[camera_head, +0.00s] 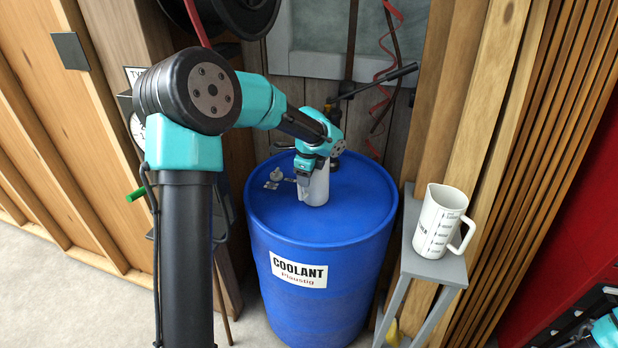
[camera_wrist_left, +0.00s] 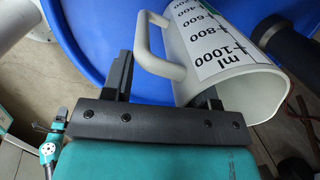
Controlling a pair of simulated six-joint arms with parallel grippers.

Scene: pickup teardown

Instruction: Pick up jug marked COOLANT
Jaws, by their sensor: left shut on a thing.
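A white measuring jug (camera_head: 317,187) stands on or just above the top of the blue drum, partly hidden by my left gripper (camera_head: 304,176). In the left wrist view the jug (camera_wrist_left: 225,55) shows black ml marks, an open rim and a handle. My left gripper (camera_wrist_left: 165,90) is shut on this jug, one finger beside the handle, the other partly behind the jug. Whether it grips handle or wall is unclear. COOLANT is readable on the drum's label (camera_head: 298,270); I see no such word on the jug. My right arm shows only at the lower right edge.
The blue drum (camera_head: 320,315) has small caps and fittings (camera_head: 277,176) on its lid. A second white jug (camera_head: 440,222) stands on a grey stool (camera_head: 428,262) to the right. Wooden boards and a hose reel (camera_head: 245,12) are behind. The floor at left is clear.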

